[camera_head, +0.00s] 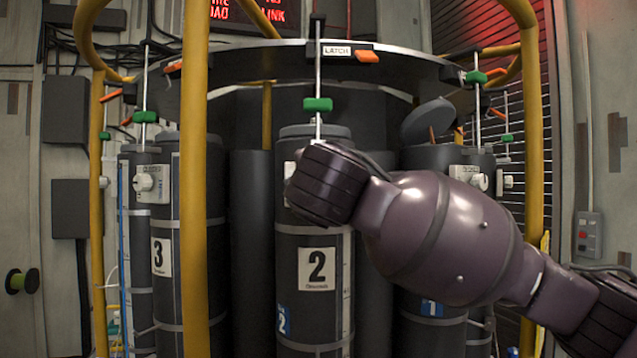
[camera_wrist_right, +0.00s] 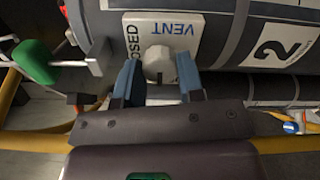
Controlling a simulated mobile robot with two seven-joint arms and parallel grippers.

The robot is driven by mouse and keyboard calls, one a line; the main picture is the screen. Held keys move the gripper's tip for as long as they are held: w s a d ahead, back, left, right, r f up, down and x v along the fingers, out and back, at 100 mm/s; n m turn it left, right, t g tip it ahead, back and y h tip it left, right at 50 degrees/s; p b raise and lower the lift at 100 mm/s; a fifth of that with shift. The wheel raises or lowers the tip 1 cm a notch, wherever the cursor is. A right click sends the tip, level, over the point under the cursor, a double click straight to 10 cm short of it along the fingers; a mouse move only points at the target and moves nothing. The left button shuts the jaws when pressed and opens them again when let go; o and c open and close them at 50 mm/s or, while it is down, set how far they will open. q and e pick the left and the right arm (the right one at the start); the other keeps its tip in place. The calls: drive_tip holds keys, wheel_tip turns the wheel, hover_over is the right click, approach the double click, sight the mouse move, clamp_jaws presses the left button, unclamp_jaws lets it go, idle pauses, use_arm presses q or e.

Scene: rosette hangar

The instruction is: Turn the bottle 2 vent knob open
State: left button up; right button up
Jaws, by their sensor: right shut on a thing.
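Bottle 2 (camera_head: 290,240) is a dark grey cylinder with a white "2" label, upright at the middle of the rack in the head view. Its vent knob (camera_wrist_right: 157,60) is a round white knob on a white plate (camera_wrist_right: 192,28) in the right wrist view. The plate reads "VENT", and part of "CLOSED" shows beside the knob. My right gripper (camera_wrist_right: 159,72) is shut on the knob, one blue-grey finger on each side. The knob's pointer direction is unclear. In the head view my right forearm and wrist hide the knob and fingers. My left gripper is out of view.
A yellow post (camera_head: 194,200) stands left of bottle 2, with bottle 3 (camera_head: 160,215) behind it. Another yellow post (camera_head: 533,130) stands at right. Above bottle 2 are a green clamp (camera_head: 318,104) on a rod and an orange latch handle (camera_head: 367,56).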

idle(0.5)
drive_tip(key=o, duration=0.9)
use_arm(q)
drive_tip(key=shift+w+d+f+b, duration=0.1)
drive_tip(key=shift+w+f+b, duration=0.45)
drive_tip(key=shift+b, duration=0.75)
use_arm(e)
drive_tip(key=shift+s+d, duration=0.15)
drive_tip(key=shift+s, duration=2.6)
drive_tip(key=shift+s+d, duration=0.1)
drive_tip(key=shift+s, duration=2.6)
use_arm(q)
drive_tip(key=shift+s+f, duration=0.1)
